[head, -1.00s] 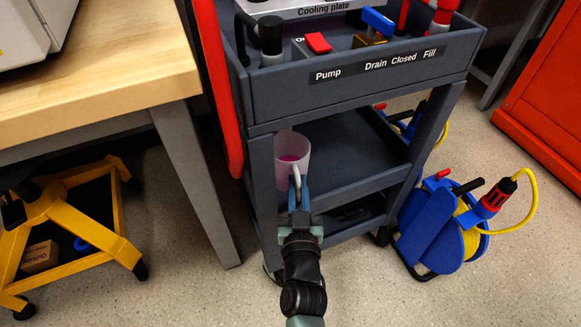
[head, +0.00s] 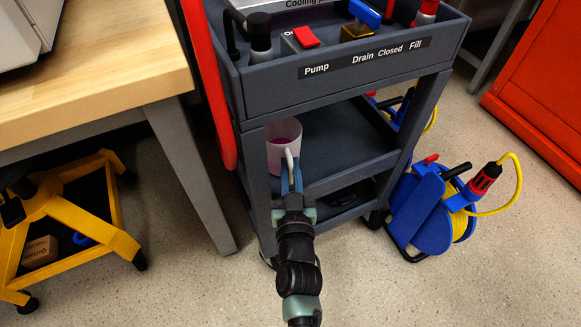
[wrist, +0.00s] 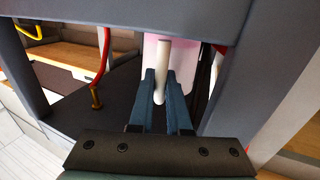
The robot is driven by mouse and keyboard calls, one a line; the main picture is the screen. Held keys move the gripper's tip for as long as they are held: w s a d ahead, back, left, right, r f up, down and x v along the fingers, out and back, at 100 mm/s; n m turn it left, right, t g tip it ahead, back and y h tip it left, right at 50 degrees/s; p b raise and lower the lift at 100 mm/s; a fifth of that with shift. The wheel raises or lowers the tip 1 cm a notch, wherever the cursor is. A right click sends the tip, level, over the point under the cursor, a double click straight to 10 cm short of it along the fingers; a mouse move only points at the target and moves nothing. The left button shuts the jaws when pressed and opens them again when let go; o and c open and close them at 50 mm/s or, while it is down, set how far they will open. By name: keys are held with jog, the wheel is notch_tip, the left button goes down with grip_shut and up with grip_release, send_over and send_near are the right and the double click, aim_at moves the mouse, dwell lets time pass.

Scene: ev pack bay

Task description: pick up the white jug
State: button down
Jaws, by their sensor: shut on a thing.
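The white jug (head: 281,141) has a translucent body with pink liquid inside. My gripper (head: 291,178) reaches in from the front and is shut on the jug's handle. In the wrist view the blue fingers (wrist: 160,90) sit on both sides of the white handle (wrist: 162,62), with the pinkish jug body (wrist: 185,60) behind. I cannot tell whether the jug's base touches the shelf.
The cart's upper tray (head: 375,63) overhangs the jug. The middle shelf (head: 345,150) is bare to the right. A wooden bench (head: 100,75) stands left, with a yellow stool (head: 65,215) below. A blue cable reel (head: 430,215) stands right on the floor.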

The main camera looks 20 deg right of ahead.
notch_tip(320, 180, up, 14)
jog(key=p, duration=1.3)
